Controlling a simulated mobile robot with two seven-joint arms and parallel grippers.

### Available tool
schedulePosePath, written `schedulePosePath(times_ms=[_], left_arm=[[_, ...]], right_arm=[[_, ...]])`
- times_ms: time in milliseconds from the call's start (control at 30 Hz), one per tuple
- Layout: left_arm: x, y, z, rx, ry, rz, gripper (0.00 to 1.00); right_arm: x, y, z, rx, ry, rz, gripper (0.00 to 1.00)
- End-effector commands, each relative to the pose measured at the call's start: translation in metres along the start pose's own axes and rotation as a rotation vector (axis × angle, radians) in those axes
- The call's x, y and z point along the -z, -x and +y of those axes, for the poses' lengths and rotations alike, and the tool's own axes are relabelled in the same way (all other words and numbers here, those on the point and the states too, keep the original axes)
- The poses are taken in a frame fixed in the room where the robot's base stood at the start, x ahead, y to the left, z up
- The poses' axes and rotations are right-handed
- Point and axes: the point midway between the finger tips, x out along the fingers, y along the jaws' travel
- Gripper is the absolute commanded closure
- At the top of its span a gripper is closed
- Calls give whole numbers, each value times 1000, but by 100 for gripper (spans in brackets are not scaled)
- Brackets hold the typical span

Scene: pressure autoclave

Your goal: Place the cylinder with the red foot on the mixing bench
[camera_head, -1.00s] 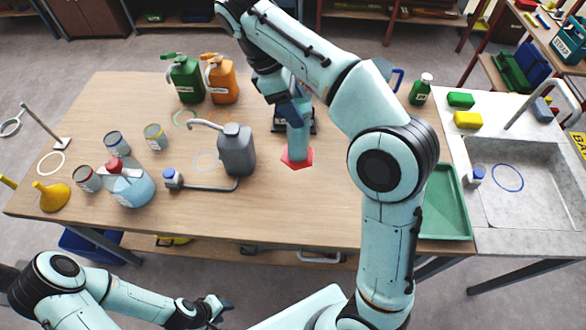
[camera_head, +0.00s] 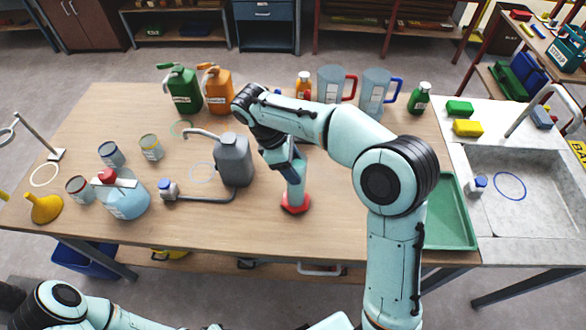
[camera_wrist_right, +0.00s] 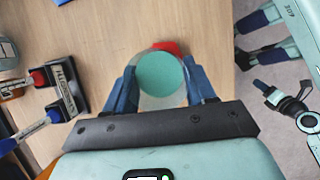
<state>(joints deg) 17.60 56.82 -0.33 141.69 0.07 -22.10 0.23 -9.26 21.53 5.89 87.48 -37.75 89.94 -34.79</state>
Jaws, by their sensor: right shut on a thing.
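The cylinder with the red foot (camera_head: 295,186) is clear and pale and stands roughly upright over the wooden bench (camera_head: 330,228). Its red foot is low over the bench top; I cannot tell whether it touches. My right gripper (camera_head: 288,160) is shut on the cylinder's upper part. In the right wrist view, the cylinder's round top (camera_wrist_right: 162,78) sits between the two blue fingers, with a bit of red foot behind it. My left gripper (camera_wrist_right: 255,38) shows at the right of the wrist view, its fingers apart and empty. It is mostly below the head view.
A grey jerrycan (camera_head: 234,160) stands left of the cylinder, with a bent tube (camera_head: 215,198) nearby. Two measuring jugs (camera_head: 333,84) stand at the back. A green tray (camera_head: 450,215) and a sink (camera_head: 515,190) are at right. Bench around the foot is clear.

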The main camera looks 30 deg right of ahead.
Motion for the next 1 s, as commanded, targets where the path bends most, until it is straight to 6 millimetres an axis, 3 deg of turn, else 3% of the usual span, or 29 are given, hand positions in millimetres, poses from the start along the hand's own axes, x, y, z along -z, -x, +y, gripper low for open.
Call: schedulePosePath(times_ms=[100, 500, 533, 600, 867, 1000], left_arm=[[-2, -3, -2, 1, 1, -3, 57], [-2, -3, -2, 1, 1, -3, 57], [-2, -3, -2, 1, 1, -3, 57], [-2, -3, -2, 1, 1, -3, 57], [-2, -3, -2, 1, 1, -3, 57], [0, 0, 0, 0, 0, 0, 57]], right_arm=[[3, -9, 0, 0, -1, 0, 100], [5, -12, 0, -1, -2, 2, 100], [5, -12, 0, -1, -2, 2, 35], [5, -12, 0, -1, -2, 2, 19], [5, -11, 0, -1, -1, 2, 19], [4, -2, 1, -3, -1, 3, 19]])
